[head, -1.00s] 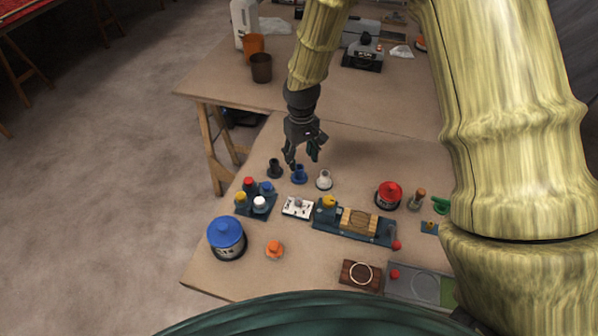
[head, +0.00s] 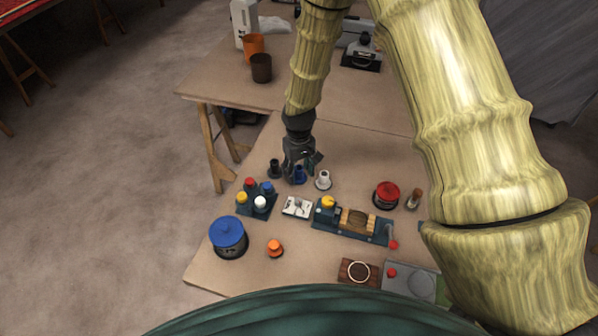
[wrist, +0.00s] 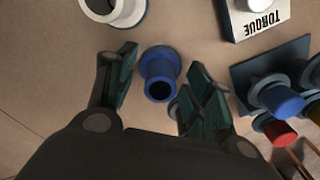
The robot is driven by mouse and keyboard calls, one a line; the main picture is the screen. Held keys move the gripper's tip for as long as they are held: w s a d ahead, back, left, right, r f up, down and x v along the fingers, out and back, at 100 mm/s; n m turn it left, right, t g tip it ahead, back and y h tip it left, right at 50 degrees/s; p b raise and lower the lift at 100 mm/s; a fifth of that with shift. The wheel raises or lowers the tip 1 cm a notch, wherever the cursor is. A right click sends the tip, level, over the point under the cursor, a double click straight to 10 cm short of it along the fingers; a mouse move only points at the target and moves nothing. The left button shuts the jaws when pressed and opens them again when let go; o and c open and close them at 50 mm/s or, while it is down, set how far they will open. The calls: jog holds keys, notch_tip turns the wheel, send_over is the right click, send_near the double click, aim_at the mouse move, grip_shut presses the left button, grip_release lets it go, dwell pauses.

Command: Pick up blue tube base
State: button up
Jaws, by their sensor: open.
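The blue tube base (head: 299,175) stands on the workbench between a dark tube base (head: 275,168) on its left and a white tube base (head: 323,180) on its right. My gripper (head: 300,176) is low over it, partly hiding it in the head view. In the wrist view, the blue tube base (wrist: 159,74) shows its flange and open bore between the two spread fingers of my gripper (wrist: 153,88). The fingers stand on either side of it, with a gap on the left. The right finger looks close to it; I cannot tell if it touches.
A rack of colour-capped pieces (head: 257,200) stands front left, near a white block (head: 297,207). A fixture (head: 345,222) with a wooden block lies to the right. A blue-lidded jar (head: 229,238) and an orange piece (head: 275,248) stand nearer.

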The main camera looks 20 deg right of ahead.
jog(key=shift+f, duration=0.1)
grip_shut()
dwell(0.4)
